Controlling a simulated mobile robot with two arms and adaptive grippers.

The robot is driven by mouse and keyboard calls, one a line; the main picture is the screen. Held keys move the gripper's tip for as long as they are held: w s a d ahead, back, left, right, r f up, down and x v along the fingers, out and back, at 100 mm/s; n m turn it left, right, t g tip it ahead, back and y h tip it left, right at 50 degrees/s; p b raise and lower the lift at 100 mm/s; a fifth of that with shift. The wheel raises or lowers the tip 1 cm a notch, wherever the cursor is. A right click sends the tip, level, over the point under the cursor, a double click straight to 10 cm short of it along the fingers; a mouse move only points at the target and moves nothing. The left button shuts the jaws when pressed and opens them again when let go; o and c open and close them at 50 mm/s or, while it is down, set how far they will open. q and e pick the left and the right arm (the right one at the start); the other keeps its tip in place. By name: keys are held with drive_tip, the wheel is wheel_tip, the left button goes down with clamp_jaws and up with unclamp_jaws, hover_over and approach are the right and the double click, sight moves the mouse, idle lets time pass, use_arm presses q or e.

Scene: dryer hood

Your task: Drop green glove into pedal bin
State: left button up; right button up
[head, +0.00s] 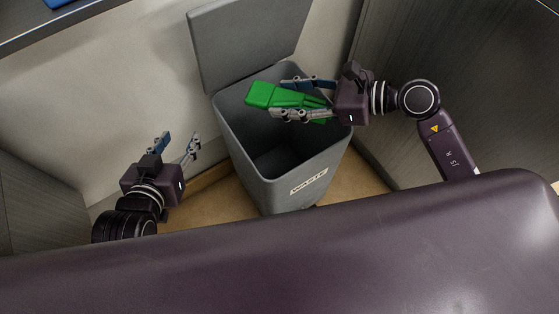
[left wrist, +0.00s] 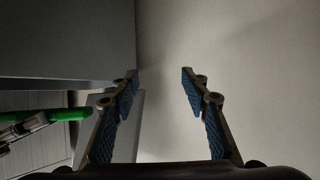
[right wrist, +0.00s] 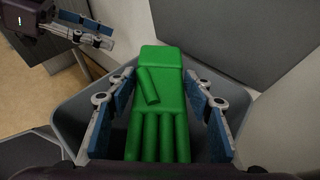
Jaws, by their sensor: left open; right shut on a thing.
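The green glove (head: 272,95) is held above the open mouth of the grey pedal bin (head: 318,190), which carries a WASTE label. The bin's lid (head: 245,40) stands raised at the back. My right gripper (head: 283,99) is shut on the glove. In the right wrist view the glove (right wrist: 160,95) lies between the fingers, its finger ends toward the camera, with the bin rim around and below. My left gripper (head: 178,142) is open and empty, left of the bin and apart from it. In the left wrist view a strip of the glove (left wrist: 65,114) shows at the left edge.
A grey cabinet panel (head: 470,70) stands close on the right of the bin. A pale wall (head: 100,90) is behind, and a counter edge (head: 60,30) crosses the upper left. Some tan floor (head: 215,200) is free left of the bin.

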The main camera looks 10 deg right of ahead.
wheel_tip(320, 180, down, 2)
drive_tip(key=shift+f+b, duration=0.1)
drive_tip(key=shift+b, duration=0.7)
use_arm(q)
drive_tip(key=w+d+r+t+h+b, duration=0.2)
drive_tip(key=r+t, duration=0.7)
drive_tip(key=r, duration=0.9)
drive_tip(key=shift+w+d+r+h, duration=0.2)
drive_tip(key=shift+w+d+h, duration=0.25)
drive_tip(key=shift+d+h, duration=0.15)
use_arm(e)
drive_tip(key=shift+f, duration=1.2)
drive_tip(key=o, duration=1.2)
drive_tip(key=shift+d, duration=0.1)
drive_tip(key=v, duration=1.2)
